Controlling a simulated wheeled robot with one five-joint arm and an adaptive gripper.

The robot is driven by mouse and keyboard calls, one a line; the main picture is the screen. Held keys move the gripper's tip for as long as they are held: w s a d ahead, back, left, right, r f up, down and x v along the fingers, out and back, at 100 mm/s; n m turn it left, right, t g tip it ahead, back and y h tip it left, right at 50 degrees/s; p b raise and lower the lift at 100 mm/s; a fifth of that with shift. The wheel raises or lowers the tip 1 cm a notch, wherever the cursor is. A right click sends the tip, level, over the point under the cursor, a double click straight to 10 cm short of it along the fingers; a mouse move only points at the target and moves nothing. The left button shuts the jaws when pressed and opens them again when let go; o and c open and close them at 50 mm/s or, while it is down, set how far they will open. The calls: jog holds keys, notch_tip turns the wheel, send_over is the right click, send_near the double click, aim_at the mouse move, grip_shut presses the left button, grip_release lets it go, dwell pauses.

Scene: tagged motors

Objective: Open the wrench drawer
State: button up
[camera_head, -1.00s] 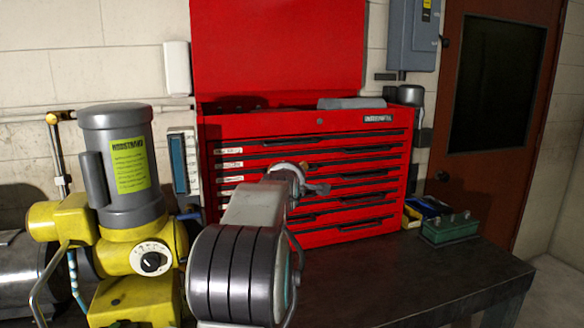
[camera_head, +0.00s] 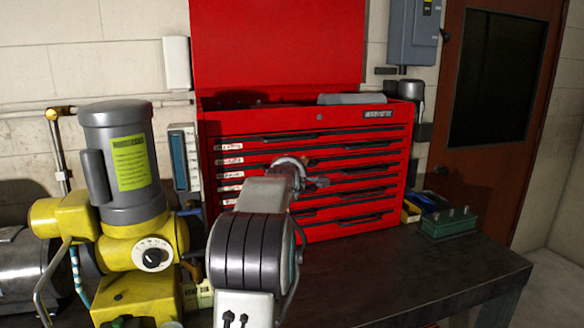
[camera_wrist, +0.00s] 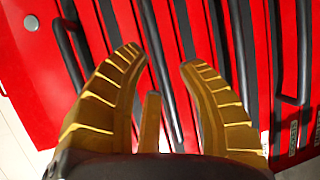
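The red tool chest (camera_head: 222,135) stands on the bench with its lid up. Its stacked drawers (camera_head: 229,160) look shut, with dark handles and small white labels at their left ends; I cannot read which one is for wrenches. My gripper (camera_head: 318,182) is in front of the middle drawers. In the wrist view my gripper (camera_wrist: 160,57) is open, its yellow fingers spread and empty. A dark drawer handle (camera_wrist: 167,75) runs slantwise behind the gap between the fingertips. I cannot tell whether the fingers touch the drawer front.
A yellow and grey motor machine (camera_head: 130,200) stands close on the left. A green tray (camera_head: 449,223) and small yellow and blue bins (camera_head: 425,203) sit right of the chest. The dark bench top (camera_head: 400,270) is clear at the front right.

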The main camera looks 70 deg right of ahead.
grip_shut()
jog(key=shift+a, duration=0.1)
